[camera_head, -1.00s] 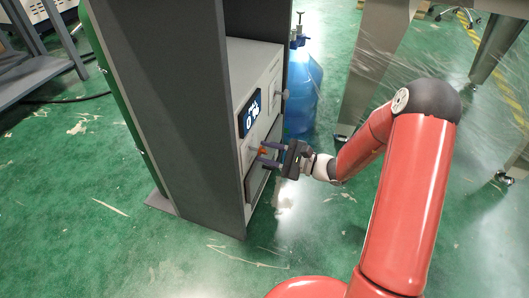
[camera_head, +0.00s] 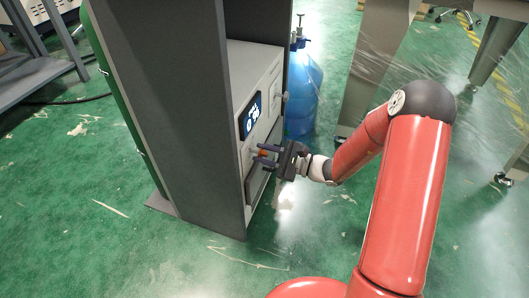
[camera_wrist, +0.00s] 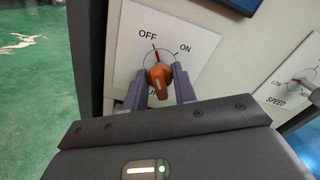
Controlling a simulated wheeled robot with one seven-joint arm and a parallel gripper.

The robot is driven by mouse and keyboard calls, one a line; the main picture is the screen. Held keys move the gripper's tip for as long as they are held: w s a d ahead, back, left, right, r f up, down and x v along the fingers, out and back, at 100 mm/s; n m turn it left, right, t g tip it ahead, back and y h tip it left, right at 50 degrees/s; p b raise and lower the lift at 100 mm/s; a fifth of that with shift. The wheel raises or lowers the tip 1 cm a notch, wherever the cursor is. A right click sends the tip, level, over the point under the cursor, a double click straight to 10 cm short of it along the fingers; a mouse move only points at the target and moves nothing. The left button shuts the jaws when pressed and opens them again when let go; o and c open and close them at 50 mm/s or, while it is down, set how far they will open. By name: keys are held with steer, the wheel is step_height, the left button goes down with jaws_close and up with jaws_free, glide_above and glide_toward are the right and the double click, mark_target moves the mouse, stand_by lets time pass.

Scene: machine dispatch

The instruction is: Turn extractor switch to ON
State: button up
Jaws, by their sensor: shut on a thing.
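The extractor switch (camera_wrist: 159,78) is an orange knob on a white plate in the wrist view. Its red pointer mark points up, between the OFF label (camera_wrist: 147,36) and the ON label (camera_wrist: 185,48), nearer OFF. My gripper (camera_wrist: 158,84) has one purple finger on each side of the knob and is shut on it. In the head view my gripper (camera_head: 262,153) reaches the front of the grey machine (camera_head: 262,68), with a bit of the orange knob showing between the fingers. The lower part of the plate is hidden by my gripper.
A SPEED dial (camera_wrist: 301,82) sits to the right of the switch. A blue display (camera_head: 250,115) is above the switch. The dark cabinet wall (camera_head: 185,110) stands close on the left.

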steer(key=m+p, duration=0.3)
steer(key=shift+r, duration=0.2)
steer(key=m+p, duration=0.3)
steer(key=shift+m, duration=0.3)
steer(key=m+p, duration=0.3)
steer(key=shift+m, duration=0.3)
steer(key=shift+f+m+p, duration=0.2)
steer(key=shift+m+p, duration=0.75)
steer(key=shift+m, duration=0.45)
steer(key=o, duration=0.6)
steer(key=shift+o, duration=0.2)
steer(key=shift+d, duration=0.1)
steer(key=v, duration=0.7)
steer(key=shift+s+d, duration=0.15)
steer(key=shift+d, duration=0.2)
